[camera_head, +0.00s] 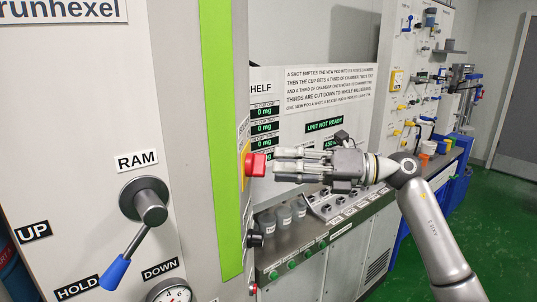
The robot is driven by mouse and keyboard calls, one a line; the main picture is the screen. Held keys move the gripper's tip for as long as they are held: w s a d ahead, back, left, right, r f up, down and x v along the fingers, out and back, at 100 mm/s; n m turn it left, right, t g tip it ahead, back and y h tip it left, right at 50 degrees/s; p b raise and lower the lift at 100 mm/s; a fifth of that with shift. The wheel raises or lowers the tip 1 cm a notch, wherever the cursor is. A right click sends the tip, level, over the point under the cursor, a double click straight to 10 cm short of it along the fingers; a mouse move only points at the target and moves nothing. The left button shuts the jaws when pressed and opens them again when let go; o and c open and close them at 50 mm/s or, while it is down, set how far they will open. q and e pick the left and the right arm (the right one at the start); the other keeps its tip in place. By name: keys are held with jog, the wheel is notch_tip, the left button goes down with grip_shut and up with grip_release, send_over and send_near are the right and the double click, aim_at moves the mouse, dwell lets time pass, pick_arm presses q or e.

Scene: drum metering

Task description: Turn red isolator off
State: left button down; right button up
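The red isolator (256,165) is a red knob on a yellow plate. It sticks out from the side edge of the grey cabinet, just right of the green stripe. My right gripper (277,166) comes in from the right and points left at the knob. Its fingertips show just right of the knob, with a slight gap in the picture; I cannot tell whether they touch it. The fingers overlap in this side view, so their opening is unclear. The knob's front face is seen edge-on, so its setting cannot be read. My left gripper is not in view.
A RAM lever (128,258) with a blue handle stands out from the near cabinet's front. A black knob (255,239) sits below the isolator. A bench with several cups (283,218) lies below my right gripper. The green floor (497,230) at right is clear.

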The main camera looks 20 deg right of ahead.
aim_at(256, 165)
jog(key=shift+p+x, duration=0.6)
jog(key=shift+x, duration=1.3)
grip_shut()
